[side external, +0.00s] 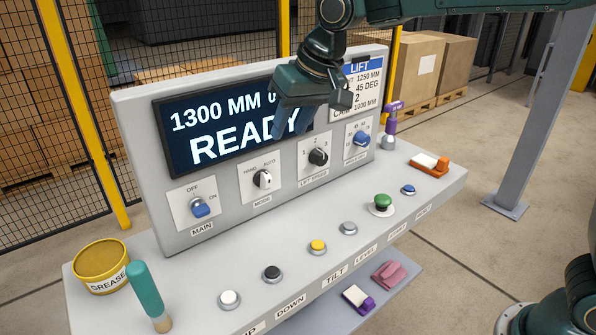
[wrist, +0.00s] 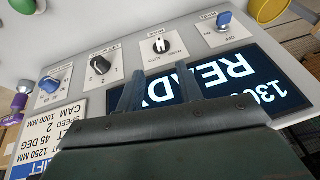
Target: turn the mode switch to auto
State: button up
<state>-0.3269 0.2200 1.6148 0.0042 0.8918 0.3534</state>
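The mode switch (side external: 262,179) is a small black and white knob on a white plate, between the MAIN switch and the lift speed knob. Its plate has a hand label at left and an AUTO label at right. It shows inverted in the wrist view (wrist: 160,45), uncovered; I cannot tell for sure which label it points at. My gripper (side external: 288,122) hangs in front of the display, above and right of the mode switch, apart from it. In the wrist view its two fingers (wrist: 160,88) are spread with nothing between them.
A display (side external: 225,125) reads READY. The blue MAIN switch (side external: 200,207), black lift speed knob (side external: 318,156) and a blue knob (side external: 361,139) flank the mode switch. Several push buttons, a yellow grease tin (side external: 101,262) and a teal-handled tool (side external: 147,292) occupy the shelf below.

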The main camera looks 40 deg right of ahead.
aim_at(269, 178)
jog(key=shift+f, duration=0.1)
jog(key=x, duration=1.3)
jog(key=shift+w+a+f, duration=0.1)
jog(key=shift+f, duration=0.25)
jog(key=shift+c, duration=0.3)
grip_shut()
